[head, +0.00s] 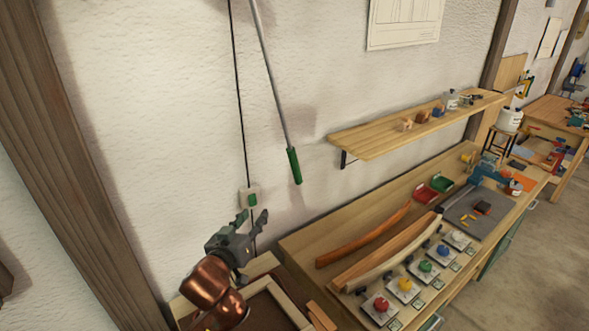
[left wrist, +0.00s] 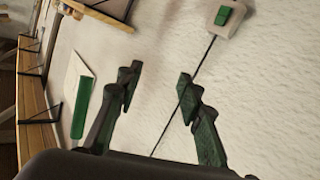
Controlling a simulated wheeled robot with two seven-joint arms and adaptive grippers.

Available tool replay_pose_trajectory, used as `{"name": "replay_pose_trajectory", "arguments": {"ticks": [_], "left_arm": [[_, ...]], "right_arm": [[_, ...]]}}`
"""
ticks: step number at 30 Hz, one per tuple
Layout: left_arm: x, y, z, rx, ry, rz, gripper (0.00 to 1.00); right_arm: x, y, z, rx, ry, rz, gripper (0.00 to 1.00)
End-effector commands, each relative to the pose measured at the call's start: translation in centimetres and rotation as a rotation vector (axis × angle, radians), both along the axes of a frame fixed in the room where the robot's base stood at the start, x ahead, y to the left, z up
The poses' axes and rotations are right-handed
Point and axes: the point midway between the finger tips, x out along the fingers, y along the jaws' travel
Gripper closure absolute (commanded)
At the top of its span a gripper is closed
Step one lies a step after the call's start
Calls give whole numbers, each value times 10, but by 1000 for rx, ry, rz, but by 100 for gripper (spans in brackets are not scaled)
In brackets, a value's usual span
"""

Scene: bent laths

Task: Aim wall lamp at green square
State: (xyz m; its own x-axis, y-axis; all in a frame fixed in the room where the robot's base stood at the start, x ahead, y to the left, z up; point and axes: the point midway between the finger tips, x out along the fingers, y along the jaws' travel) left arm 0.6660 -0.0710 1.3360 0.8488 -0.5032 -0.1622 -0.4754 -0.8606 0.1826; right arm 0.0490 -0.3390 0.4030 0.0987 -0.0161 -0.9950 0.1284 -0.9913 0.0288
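The wall lamp's head is not in view. A grey rod (head: 272,85) with a green handle (head: 294,166) hangs down along the white wall; a green bar that looks like this handle shows in the left wrist view (left wrist: 81,110). A white switch box with a green rocker (head: 250,197) sits on the wall cord, and it also shows in the left wrist view (left wrist: 225,14). My left gripper (head: 252,221) is open and empty, just below the switch box and left of the handle. I cannot pick out a green square for certain. My right gripper is not in view.
A wooden bench (head: 300,245) holds bent laths (head: 363,236), several plates with coloured knobs (head: 405,290), a red tray (head: 426,193) and a green tray (head: 441,182). A wall shelf (head: 380,137) juts out above it. The wall around the handle is clear.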

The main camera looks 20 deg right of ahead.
Motion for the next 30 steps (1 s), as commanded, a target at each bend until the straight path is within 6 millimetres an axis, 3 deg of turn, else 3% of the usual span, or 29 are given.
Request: {"name": "replay_pose_trajectory", "arguments": {"ticks": [1,3,6,9,14,24,30], "left_arm": [[-4,-20,31,-6,-45,-26,66],[-10,-42,63,-22,-86,-56,66],[-19,-65,96,-35,-128,-88,66],[-25,-78,114,-42,-153,-107,66],[-22,-89,124,-46,-163,-115,66],[18,-120,124,-46,-163,-115,66],[31,-130,123,-48,-163,-116,66]], "right_arm": [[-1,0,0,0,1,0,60],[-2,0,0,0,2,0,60],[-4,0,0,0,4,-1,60],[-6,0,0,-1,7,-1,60],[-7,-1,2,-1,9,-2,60],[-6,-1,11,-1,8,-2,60],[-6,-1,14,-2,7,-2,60]]}}
